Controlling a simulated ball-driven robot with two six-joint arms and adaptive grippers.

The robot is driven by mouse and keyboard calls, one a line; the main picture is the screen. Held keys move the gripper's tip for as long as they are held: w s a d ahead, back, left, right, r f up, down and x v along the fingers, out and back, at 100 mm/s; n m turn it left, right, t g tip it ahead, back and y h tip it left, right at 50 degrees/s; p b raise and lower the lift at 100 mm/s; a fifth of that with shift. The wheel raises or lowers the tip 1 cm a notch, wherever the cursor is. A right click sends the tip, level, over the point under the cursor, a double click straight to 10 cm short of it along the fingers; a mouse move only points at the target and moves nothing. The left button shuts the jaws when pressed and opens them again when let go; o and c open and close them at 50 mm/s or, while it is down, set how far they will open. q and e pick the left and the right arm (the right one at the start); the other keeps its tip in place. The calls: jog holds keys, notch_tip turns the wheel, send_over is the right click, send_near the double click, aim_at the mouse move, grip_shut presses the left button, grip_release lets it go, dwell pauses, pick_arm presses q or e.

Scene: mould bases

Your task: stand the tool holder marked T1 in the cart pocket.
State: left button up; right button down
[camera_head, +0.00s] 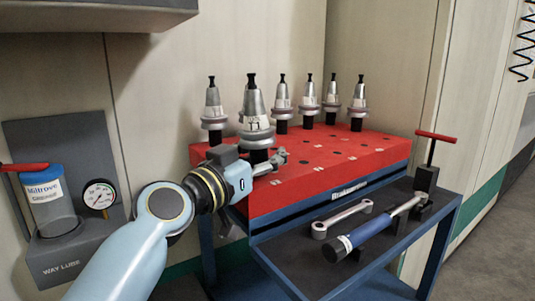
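The tool holder marked T1 (256,118) is a silver cone with a black knob on top, a flange and a dark lower end. It is upright and looks larger and nearer than the other holders, over the near left part of the cart's red top (330,165). My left gripper (272,160) is at its dark lower end and appears shut on it; the fingers are partly hidden by the holder and wrist. The red top has several small dark pocket openings with small light labels. My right gripper is not in view.
Several other tool holders (213,112) stand along the back of the red top. The lower dark shelf (300,250) carries a wrench (342,219), a blue-handled tool (370,232) and a red-handled fixture (428,165). A way-lube unit (65,260) is on the left wall.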

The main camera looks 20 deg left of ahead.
pick_arm(q)
jog(key=shift+o, duration=0.5)
jog(key=shift+f, duration=0.4)
jog(key=shift+s, duration=0.25)
jog(key=r+v, duration=0.1)
jog(key=v, duration=1)
jog(key=shift+s+a+f, duration=0.15)
jog(key=shift+s+a, duration=0.05)
